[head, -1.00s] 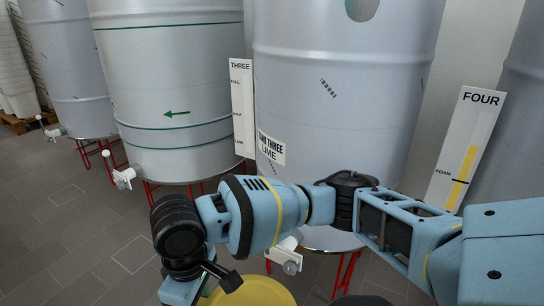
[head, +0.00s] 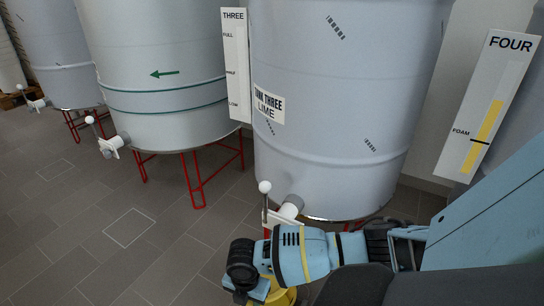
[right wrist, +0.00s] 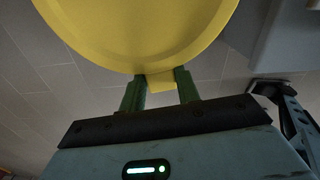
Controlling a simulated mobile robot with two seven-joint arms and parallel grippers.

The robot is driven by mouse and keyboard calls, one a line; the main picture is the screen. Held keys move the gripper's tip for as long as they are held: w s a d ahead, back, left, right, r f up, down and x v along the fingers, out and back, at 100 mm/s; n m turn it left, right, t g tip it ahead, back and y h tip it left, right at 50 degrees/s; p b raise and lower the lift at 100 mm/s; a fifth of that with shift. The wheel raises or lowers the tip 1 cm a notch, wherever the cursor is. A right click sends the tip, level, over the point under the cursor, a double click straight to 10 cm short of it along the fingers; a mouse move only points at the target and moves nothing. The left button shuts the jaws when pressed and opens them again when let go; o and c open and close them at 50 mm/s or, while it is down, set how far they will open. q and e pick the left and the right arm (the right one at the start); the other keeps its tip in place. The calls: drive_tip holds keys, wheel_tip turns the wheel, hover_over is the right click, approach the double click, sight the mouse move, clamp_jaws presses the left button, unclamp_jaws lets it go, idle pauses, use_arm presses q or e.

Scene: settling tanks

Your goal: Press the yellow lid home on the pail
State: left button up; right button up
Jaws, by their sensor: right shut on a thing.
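The yellow lid (right wrist: 140,30) is a broad round disc that fills the top of the right wrist view. A small yellow tab (right wrist: 161,82) sticks out from its near rim. My right gripper (right wrist: 159,80) has its two green fingers closed on this tab, one on each side. In the head view a part of the yellow lid (head: 284,297) shows at the bottom edge, mostly hidden behind my right arm and cut off by the frame. I cannot make out the pail in either view. My left gripper is not in view.
A large grey lime tank (head: 345,110) on red legs stands close behind my right arm. Its outlet valve with a white-knobbed lever (head: 265,188) juts out just above the arm. More tanks (head: 160,70) stand left. The tiled floor (head: 110,215) at left is clear.

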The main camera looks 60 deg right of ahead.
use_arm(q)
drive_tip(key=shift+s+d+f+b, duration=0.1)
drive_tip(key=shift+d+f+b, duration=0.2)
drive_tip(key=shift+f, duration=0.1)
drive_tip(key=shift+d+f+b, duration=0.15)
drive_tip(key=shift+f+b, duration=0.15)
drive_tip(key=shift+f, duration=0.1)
use_arm(e)
drive_tip(key=s+d+f+n, duration=0.4)
drive_tip(key=d+f, duration=0.1)
drive_tip(key=f, duration=0.3)
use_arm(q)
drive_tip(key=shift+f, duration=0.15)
use_arm(e)
drive_tip(key=shift+s+f, duration=0.15)
use_arm(q)
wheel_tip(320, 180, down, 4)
drive_tip(key=b, duration=0.4)
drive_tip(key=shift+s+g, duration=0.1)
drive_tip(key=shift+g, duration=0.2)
use_arm(e)
wheel_tip(320, 180, down, 5)
drive_tip(key=shift+f, duration=0.1)
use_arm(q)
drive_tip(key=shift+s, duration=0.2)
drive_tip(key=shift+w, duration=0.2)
use_arm(e)
drive_tip(key=shift+f, duration=0.3)
